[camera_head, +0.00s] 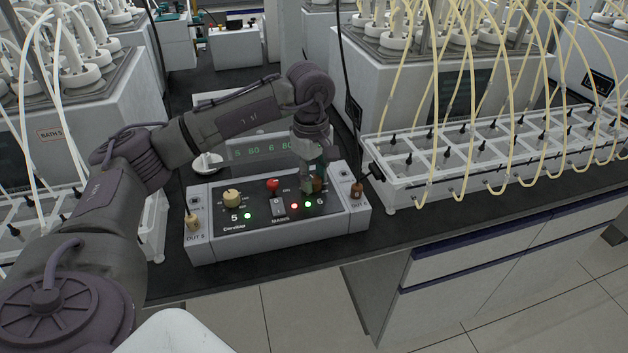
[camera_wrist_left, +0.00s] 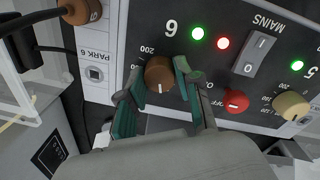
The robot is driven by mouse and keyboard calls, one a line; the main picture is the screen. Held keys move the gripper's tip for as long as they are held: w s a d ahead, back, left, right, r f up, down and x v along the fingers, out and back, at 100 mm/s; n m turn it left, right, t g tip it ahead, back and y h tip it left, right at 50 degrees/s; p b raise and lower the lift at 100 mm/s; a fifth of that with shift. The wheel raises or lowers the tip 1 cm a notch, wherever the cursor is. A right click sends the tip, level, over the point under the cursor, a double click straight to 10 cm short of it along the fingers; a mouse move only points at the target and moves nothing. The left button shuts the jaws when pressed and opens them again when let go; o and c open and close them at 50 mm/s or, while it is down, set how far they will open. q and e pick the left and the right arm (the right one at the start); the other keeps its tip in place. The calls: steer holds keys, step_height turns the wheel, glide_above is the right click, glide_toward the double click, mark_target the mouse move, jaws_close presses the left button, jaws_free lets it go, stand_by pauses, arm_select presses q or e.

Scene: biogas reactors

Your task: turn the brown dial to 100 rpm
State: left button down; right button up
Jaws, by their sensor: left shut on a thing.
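The brown dial (camera_wrist_left: 160,74) is on the dark face of the control box, beside the number 6 and a 200 scale mark in the left wrist view. Its white pointer line faces the bottom of that view. My left gripper (camera_wrist_left: 158,70) is shut on the dial, with one green finger on each side. In the head view, the left gripper (camera_head: 312,180) comes down from above onto the right part of the control box (camera_head: 280,235), and the brown dial (camera_head: 318,184) is partly hidden behind it. The display (camera_head: 262,148) reads 5 80 6 80. My right gripper is not in view.
A cream dial (camera_head: 232,197), a red knob (camera_head: 272,184) and the mains switch (camera_head: 278,207) share the panel. A brown plug (camera_head: 357,190) sits at its right end.

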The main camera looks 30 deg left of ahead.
arm_select(q)
steer(key=shift+r+m+b, duration=0.1)
steer(key=shift+m+b, duration=0.35)
steer(key=shift+m, duration=1.15)
steer(key=c, duration=0.8)
jaws_free()
steer(key=r, duration=1.2)
steer(key=shift+s+a, duration=0.15)
steer(key=shift+s, duration=0.1)
